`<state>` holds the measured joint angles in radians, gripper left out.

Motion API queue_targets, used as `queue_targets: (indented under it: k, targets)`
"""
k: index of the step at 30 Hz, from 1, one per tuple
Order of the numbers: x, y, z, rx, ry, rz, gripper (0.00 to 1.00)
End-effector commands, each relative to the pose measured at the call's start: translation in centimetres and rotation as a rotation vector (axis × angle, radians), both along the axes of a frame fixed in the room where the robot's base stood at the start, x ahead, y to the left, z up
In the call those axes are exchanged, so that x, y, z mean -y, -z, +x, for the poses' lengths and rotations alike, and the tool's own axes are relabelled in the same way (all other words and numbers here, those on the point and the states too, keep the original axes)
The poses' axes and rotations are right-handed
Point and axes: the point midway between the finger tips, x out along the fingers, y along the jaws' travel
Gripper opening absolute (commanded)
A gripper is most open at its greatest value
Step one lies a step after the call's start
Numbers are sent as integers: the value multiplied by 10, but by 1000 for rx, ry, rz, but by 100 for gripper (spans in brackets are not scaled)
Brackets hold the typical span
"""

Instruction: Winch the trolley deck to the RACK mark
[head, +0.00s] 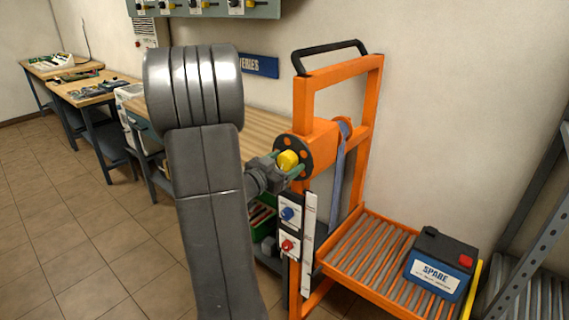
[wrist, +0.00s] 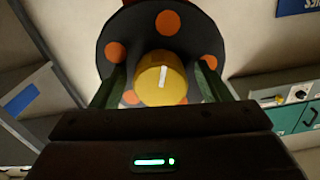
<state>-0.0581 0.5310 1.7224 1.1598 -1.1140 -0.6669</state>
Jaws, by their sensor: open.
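The orange trolley (head: 341,78) stands against the wall. Its roller deck (head: 350,250) sits low and carries a dark battery marked SPARE (head: 437,265). The black winch disc with orange spots (head: 293,156) has a yellow knob (head: 288,161) at its middle. The knob also shows in the wrist view (wrist: 160,80) with a white mark on its face. My gripper (head: 283,172) is open, its green fingers on either side of the knob; I cannot tell whether they touch it. A blue strap (head: 338,170) runs down from the winch drum. I cannot read a RACK mark on the pale scale strip (head: 309,228).
Blue (head: 290,213) and red (head: 288,245) knobs sit on white plates below the winch. A wooden bench (head: 262,135) stands behind. A grey metal rack (head: 535,200) is at the right. Workbenches (head: 95,85) line the left; the tiled floor there is clear.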

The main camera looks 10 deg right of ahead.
Motion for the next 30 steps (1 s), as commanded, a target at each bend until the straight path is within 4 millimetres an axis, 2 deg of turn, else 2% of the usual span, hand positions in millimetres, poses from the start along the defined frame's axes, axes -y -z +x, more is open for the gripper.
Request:
queue_targets:
  k: [3, 10, 20, 30]
  targets:
    - [0, 0, 0, 0, 0, 0, 70]
    - [0, 0, 0, 1, 0, 1, 25]
    - [0, 1, 0, 33, 1, 25, 25]
    - [-1, 4, 0, 211, 0, 162, 25]
